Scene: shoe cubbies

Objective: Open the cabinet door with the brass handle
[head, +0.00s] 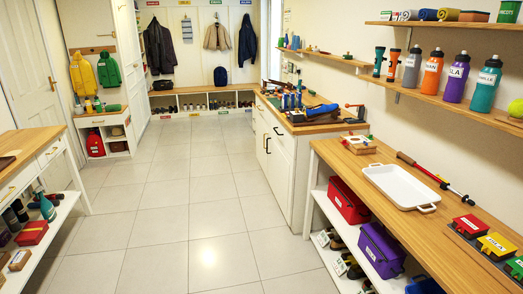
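A white cabinet (281,172) with a wooden top stands right of the middle, its doors and drawers facing the tiled aisle. Slim vertical handles show on its front. One looks brass-coloured (264,141), and a dark one (268,146) sits close beside it. They are small, so I cannot tell exactly which door each belongs to. The cabinet doors look shut. Neither of my grippers is in view.
The tiled floor (175,215) is clear along the aisle. A wooden bench (345,165) with a white tray (398,187) borders it at the right, above a red bin (347,201) and a purple bin (381,250). A white table (40,150) stands left.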

